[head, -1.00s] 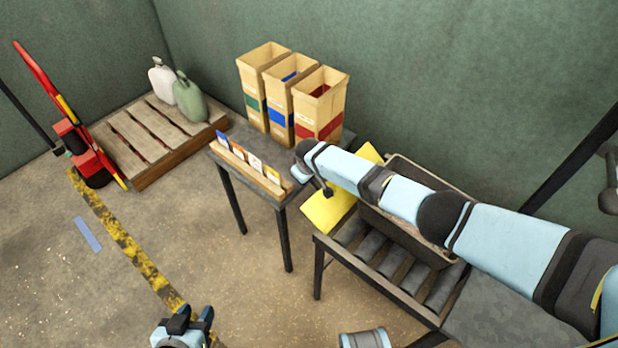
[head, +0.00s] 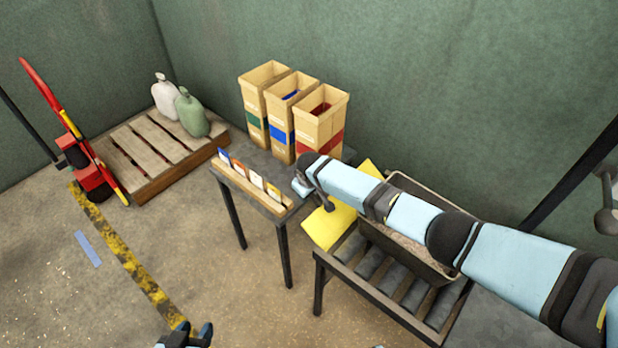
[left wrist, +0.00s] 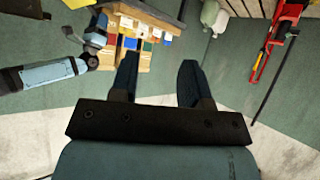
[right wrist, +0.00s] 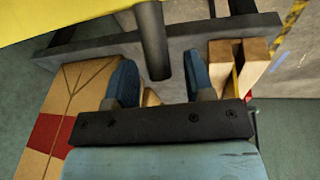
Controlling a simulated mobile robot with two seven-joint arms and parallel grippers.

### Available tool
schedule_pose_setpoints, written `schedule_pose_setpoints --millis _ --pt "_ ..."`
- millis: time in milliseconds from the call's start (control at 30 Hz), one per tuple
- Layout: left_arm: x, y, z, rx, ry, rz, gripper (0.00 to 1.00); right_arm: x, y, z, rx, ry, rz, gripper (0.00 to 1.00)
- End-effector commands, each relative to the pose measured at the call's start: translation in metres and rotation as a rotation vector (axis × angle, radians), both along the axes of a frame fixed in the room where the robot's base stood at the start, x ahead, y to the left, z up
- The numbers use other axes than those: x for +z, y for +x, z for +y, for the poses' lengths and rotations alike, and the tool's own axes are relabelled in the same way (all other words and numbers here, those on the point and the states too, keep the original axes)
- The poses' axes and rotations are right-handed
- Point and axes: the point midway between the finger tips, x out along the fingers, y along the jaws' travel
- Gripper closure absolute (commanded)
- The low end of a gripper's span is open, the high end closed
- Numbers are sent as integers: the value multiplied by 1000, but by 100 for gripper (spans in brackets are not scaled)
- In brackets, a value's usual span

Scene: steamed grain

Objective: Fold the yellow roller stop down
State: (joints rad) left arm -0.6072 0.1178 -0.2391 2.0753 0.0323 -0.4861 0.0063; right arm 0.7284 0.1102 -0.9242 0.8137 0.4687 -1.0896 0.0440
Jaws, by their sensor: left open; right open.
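The yellow roller stop (head: 325,229) is a flat yellow plate at the left end of the roller conveyor (head: 397,290). My right arm crosses in front of it and hides its middle. In the right wrist view its yellow face (right wrist: 60,15) fills the top left. A dark rod (right wrist: 152,40) comes down from the top there, between the fingers of my open right gripper (right wrist: 160,78); I cannot tell whether they touch it. My left gripper (head: 194,333) is open and empty at the bottom edge, far from the stop; it also shows in the left wrist view (left wrist: 158,70).
A tub of grain (head: 450,275) stands on the rollers, right of the stop. A side table (head: 262,162) to the left holds several cards in a wooden holder (head: 235,178) and three tall boxes (head: 318,122). A pallet with two sacks is farther left.

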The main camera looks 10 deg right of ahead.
Motion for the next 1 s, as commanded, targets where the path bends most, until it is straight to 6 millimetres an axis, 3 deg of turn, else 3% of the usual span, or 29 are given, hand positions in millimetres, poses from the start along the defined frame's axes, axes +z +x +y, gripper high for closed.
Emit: schedule_pose_setpoints --millis 33,200,433,633,1000 --pt "7 0 0 2 -1 4 57 16 -3 0 2 2 -2 52" --pt "10 -1 2 8 -4 15 57 55 -14 1 2 2 -2 52" --pt "9 -2 4 8 4 20 57 93 -25 3 1 2 -1 52" --pt "12 -1 5 4 8 11 57 106 -29 3 0 1 0 52" --pt "12 -2 6 -3 12 9 57 107 -29 3 0 1 0 52"
